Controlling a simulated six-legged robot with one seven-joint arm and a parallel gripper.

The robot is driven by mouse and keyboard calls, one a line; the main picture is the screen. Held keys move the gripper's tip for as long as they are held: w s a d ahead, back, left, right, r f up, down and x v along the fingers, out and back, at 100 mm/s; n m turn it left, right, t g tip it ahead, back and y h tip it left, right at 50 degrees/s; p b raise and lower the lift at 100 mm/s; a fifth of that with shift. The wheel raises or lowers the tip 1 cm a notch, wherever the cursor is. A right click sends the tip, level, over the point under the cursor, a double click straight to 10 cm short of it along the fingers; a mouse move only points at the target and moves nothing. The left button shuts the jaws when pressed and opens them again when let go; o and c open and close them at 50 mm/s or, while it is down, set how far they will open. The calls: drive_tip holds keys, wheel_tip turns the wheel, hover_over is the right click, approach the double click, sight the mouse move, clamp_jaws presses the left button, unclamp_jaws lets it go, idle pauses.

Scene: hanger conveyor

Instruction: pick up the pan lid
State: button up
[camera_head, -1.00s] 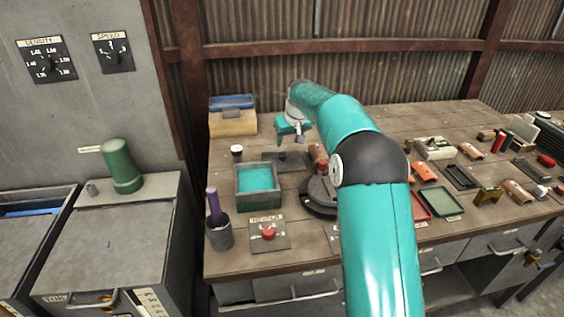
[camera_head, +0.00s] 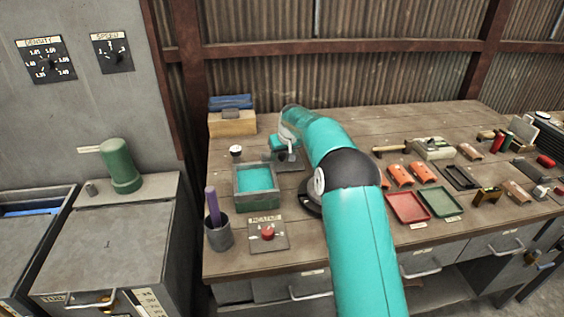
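A flat dark plate (camera_head: 290,163), which looks like the pan lid, lies on the wooden bench behind and to the right of a square pan (camera_head: 257,201) of turquoise liquid. My gripper (camera_head: 281,148) is low over the plate's back left part, near where its small knob sits. The gripper and arm hide much of the plate. The fingers are small and partly hidden, so I cannot tell whether they are open or touch the knob. The plate appears to lie flat on the bench.
A dark round base (camera_head: 308,194) is partly behind my arm. A cup with a purple rod (camera_head: 218,232) and a heater dial (camera_head: 268,233) stand in front. Red (camera_head: 407,208) and green (camera_head: 441,202) trays lie right. A wooden box (camera_head: 232,123) stands at the back left.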

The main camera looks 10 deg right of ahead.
drive_tip(key=c, duration=0.9)
drive_tip(key=shift+r, duration=0.1)
